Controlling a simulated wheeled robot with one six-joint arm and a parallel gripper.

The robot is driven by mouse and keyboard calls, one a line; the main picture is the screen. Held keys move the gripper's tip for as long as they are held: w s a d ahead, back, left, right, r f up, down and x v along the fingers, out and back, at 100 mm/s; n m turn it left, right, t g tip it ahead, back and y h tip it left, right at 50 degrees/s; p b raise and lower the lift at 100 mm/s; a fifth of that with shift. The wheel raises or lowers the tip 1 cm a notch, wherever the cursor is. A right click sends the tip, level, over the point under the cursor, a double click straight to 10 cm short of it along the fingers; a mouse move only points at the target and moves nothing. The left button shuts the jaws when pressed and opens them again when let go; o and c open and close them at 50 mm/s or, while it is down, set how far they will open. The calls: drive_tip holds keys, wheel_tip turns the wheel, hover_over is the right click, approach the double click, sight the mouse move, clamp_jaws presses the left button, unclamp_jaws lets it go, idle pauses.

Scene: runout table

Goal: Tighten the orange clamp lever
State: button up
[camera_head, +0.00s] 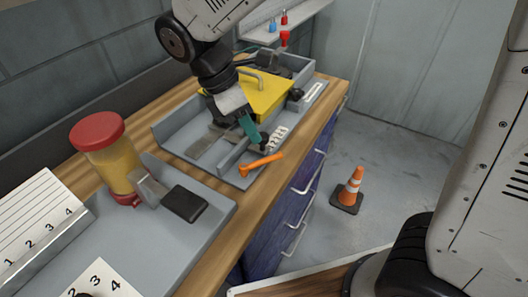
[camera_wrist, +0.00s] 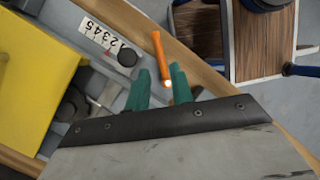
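The orange clamp lever (camera_head: 262,164) lies at the near right edge of the grey tray fixture, above the wooden bench edge. In the wrist view the lever (camera_wrist: 158,52) extends away from the fingers, and its near end shows in the gap between them. My gripper (camera_head: 250,128) has teal fingers. In the wrist view the gripper (camera_wrist: 159,80) shows its two fingertips apart with nothing held. In the head view the fingers are above and behind the lever, apparently not touching it. The exact height gap is hard to tell.
A black knob (camera_wrist: 127,57) and a numbered scale (camera_wrist: 103,39) sit beside the lever. A yellow cover (camera_head: 265,95) stands behind my gripper. A red-lidded jar (camera_head: 105,155) stands at left. Blue drawers (camera_head: 285,205) are below the bench; an orange cone (camera_head: 350,188) stands on the floor.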

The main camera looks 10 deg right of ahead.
sight(262, 164)
drive_tip(key=x, duration=0.8)
drive_tip(key=shift+w+a, duration=0.1)
drive_tip(key=shift+a, duration=0.1)
clamp_jaws()
